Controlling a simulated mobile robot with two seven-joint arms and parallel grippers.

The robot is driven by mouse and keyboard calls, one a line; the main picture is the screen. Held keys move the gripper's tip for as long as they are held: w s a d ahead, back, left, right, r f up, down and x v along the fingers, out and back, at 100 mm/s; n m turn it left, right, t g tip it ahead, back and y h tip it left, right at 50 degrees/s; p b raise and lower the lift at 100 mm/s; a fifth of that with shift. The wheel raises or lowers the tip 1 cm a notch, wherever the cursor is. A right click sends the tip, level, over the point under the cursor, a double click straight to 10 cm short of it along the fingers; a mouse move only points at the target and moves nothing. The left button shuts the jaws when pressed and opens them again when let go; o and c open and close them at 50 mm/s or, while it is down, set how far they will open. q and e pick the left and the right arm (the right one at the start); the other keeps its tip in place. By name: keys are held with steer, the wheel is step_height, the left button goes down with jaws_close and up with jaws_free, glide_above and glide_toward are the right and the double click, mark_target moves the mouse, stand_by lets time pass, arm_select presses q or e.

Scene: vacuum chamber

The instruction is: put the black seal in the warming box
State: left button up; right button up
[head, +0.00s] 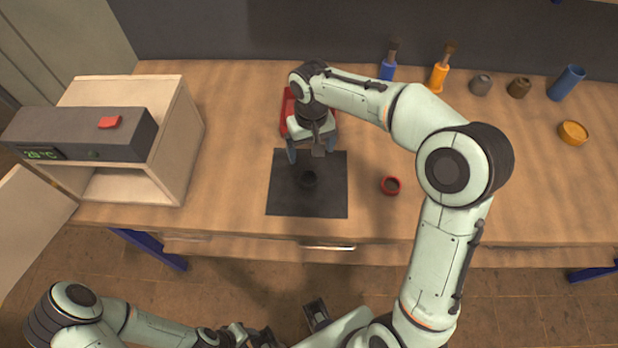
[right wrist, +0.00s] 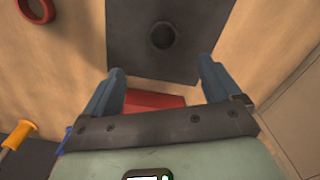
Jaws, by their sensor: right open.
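The black seal (head: 307,180) is a small dark ring lying on the dark square mat (head: 283,202). It also shows in the right wrist view (right wrist: 162,36), ahead of the fingertips. My right gripper (head: 312,152) is open and empty, above the far edge of the mat, apart from the seal. Its two blue-grey fingers (right wrist: 160,82) are spread wide in the right wrist view. The warming box (head: 188,130) stands at the left of the bench, its front open and its display reading about 20 °C. My left arm is low at the bottom left; its gripper is not clearly visible.
A red ring (head: 390,185) lies right of the mat. A red tray (head: 287,112) is partly hidden behind my right gripper. Blue (head: 388,70) and orange-handled (head: 438,76) tools, small pots and a blue cup (head: 567,83) stand along the back. The box's door (head: 30,225) hangs open.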

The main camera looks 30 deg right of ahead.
glide_toward(308, 181)
steer(key=shift+w+d+f, duration=0.1)
steer(key=shift+d+f, duration=0.2)
steer(key=shift+d, duration=0.05)
steer(key=shift+a+f+b, duration=0.15)
steer(key=shift+f+b, duration=0.05)
steer(key=shift+f, duration=1.3)
steer(key=shift+a+f+b, duration=0.15)
steer(key=shift+f, duration=1.35)
arm_select(q)
steer(key=shift+f, duration=0.4)
arm_select(e)
steer(key=c, duration=1.2)
steer(key=shift+r, duration=0.1)
